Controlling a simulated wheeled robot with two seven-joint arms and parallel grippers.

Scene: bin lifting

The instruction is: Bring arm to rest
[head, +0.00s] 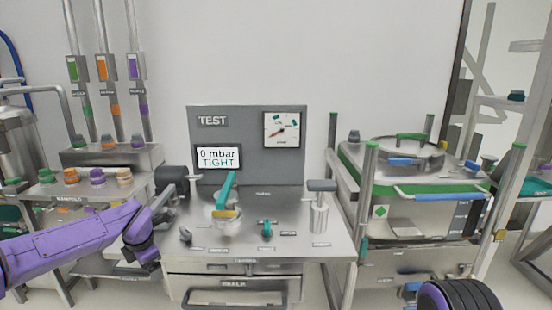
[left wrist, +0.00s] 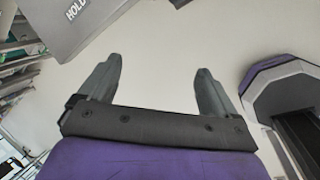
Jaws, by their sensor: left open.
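My left arm (head: 75,250) comes in from the left in the head view, purple with a dark joint in front of the test bench's left side. My left gripper (left wrist: 159,66) shows in the left wrist view, its two grey fingers wide apart with nothing between them. In the head view I cannot make out its fingers. Pale floor or wall lies behind the fingers. My right gripper is in neither view.
The steel test bench (head: 290,238) has a grey panel (head: 250,145) reading "0 mbar TIGHT", a teal lever (head: 227,190) and a drawer. A manifold stand (head: 70,192) is at left. A green-edged frame (head: 350,165) with a lidded vessel (head: 405,150) is at right.

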